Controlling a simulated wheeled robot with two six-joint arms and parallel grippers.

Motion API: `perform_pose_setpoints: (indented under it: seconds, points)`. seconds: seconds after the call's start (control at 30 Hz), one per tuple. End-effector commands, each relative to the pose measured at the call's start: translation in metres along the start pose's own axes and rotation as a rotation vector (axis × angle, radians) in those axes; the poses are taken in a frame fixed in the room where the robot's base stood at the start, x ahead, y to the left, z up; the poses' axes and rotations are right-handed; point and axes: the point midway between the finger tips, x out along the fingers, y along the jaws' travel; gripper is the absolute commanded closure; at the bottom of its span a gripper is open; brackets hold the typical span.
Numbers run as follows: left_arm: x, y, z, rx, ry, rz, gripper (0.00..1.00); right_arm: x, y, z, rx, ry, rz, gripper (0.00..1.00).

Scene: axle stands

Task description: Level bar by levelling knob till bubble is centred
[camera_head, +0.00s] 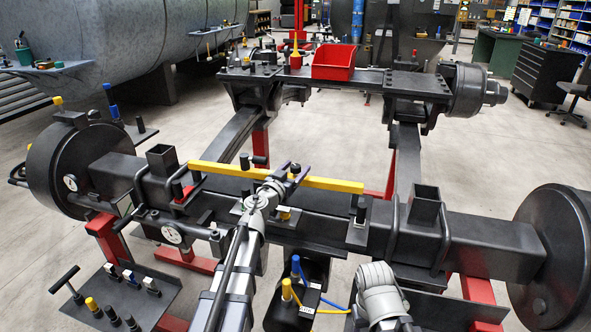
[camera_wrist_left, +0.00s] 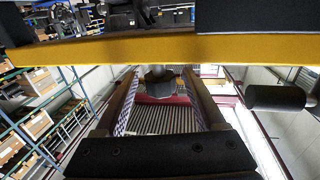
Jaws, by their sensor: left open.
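The yellow level bar (camera_head: 222,172) lies across the dark axle beam in the head view. In the left wrist view the yellow bar (camera_wrist_left: 100,51) crosses the top. My left gripper (camera_head: 291,171) is at the middle of the bar, its purple-edged fingers open. A dark knob (camera_head: 295,169) shows between the fingertips. In the left wrist view a dark round knob (camera_wrist_left: 158,82) is between my open left fingers (camera_wrist_left: 160,88), with a gap on both sides. I cannot make out the bubble. My right arm shows at the lower right, but its fingers do not.
A red bin (camera_head: 334,62) stands on the rear beam. Dark drums (camera_head: 62,170) flank the axle beam. Upright dark posts (camera_head: 425,205) rise from it. A black box with blue and yellow handles (camera_head: 296,290) is below. A tool tray (camera_head: 130,295) is at lower left.

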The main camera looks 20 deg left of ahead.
Motion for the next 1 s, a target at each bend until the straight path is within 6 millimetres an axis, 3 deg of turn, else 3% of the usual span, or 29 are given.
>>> perform_pose_setpoints:
  seconds: [0.17, 0.53, 1.0]
  points:
    - [-0.016, 0.000, 0.000, 0.000, 0.000, -0.001, 0.28, 0.000, 0.000, 0.000, 0.000, 0.000, 0.000, 0.36]
    - [-0.073, 0.000, 0.000, 0.000, 0.000, -0.002, 0.28, 0.000, 0.000, 0.000, 0.000, 0.000, 0.000, 0.36]
    - [-0.076, 0.000, -0.007, 0.004, 0.013, -0.032, 0.28, -0.005, 0.001, 0.000, 0.000, 0.000, 0.000, 0.36]
